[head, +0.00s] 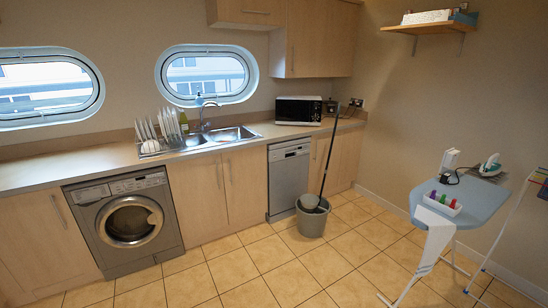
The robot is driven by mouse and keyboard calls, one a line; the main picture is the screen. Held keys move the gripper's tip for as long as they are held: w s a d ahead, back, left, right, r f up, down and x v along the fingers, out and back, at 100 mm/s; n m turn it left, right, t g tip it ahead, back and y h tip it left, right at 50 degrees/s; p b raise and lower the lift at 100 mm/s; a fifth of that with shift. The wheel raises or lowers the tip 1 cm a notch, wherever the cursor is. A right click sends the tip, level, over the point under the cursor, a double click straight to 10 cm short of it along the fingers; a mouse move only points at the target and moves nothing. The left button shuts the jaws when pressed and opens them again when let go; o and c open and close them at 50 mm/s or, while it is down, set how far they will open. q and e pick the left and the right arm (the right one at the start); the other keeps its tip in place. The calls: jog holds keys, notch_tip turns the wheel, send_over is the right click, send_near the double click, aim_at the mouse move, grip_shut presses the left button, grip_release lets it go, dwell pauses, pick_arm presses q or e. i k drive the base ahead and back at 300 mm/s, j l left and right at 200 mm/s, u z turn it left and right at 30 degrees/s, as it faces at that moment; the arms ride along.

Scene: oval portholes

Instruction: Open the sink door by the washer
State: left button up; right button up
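The washer (127,222) is a grey front-loading machine under the counter at the left. Directly right of it is the sink cabinet, under the sink (207,138). It has two pale wood doors, a left door (192,195) beside the washer and a right door (246,184). Both look shut. Each has a vertical bar handle near the seam where they meet, the left one (217,176) and the right one (230,173). Neither of my grippers shows in the head view.
A grey bucket with a mop (312,219) stands on the tiles before the dishwasher (288,179). An ironing board (447,197) with an iron and small bottles stands at the right. The tiled floor (232,268) before the sink cabinet is clear.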

aim_at(197, 185)
jog(key=i+z, duration=0.15)
jog(key=i, duration=0.9)
jog(key=i+u, duration=0.1)
jog(key=i, duration=0.4)
jog(key=i+l+u, duration=0.15)
jog(key=i, duration=0.35)
jog(key=i+l+u, duration=0.2)
jog(key=i+u, duration=0.15)
jog(key=i, duration=0.15)
jog(key=i+l+u, duration=0.35)
jog(key=i, duration=0.15)
jog(key=i+l+u, duration=0.35)
jog(key=i+l, duration=0.05)
